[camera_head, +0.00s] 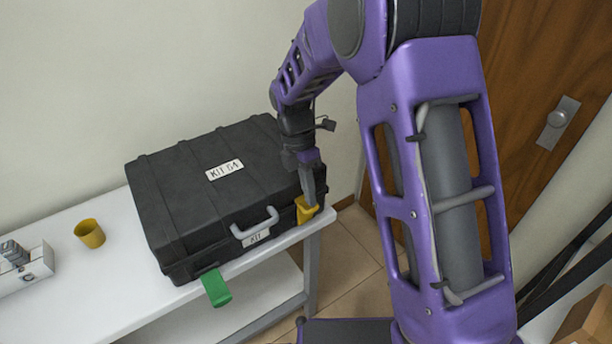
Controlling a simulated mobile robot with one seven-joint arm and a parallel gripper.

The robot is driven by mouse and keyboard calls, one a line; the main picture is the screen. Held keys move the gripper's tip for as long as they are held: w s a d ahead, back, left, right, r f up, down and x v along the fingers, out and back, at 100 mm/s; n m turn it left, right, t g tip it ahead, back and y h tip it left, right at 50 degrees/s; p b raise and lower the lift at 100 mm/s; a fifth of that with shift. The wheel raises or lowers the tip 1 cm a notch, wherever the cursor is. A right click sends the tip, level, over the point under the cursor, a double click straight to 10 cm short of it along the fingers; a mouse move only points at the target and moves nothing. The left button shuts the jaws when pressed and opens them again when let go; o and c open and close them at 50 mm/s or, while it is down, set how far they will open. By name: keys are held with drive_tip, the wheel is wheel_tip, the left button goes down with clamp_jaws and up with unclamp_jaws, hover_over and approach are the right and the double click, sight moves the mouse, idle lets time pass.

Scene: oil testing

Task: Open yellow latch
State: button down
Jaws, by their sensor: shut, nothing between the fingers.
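The yellow latch (305,210) is at the right end of the front face of a black case (205,195). My gripper (311,203) points down right at the latch, with its fingertips over or against it. The fingers are shut with nothing between them. They hide part of the latch, and I cannot tell whether they touch it. The green latch (216,288) at the left end of the case front hangs out and down, away from the case.
The case stands on a white table (90,290), near its right end. A grey handle (255,224) sits between the latches. A yellow cup (90,233) and a white box (25,265) stand to the left. A wooden door (540,60) is behind my arm.

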drive_tip(key=shift+s+d+f, duration=0.1)
drive_tip(key=shift+f, duration=0.5)
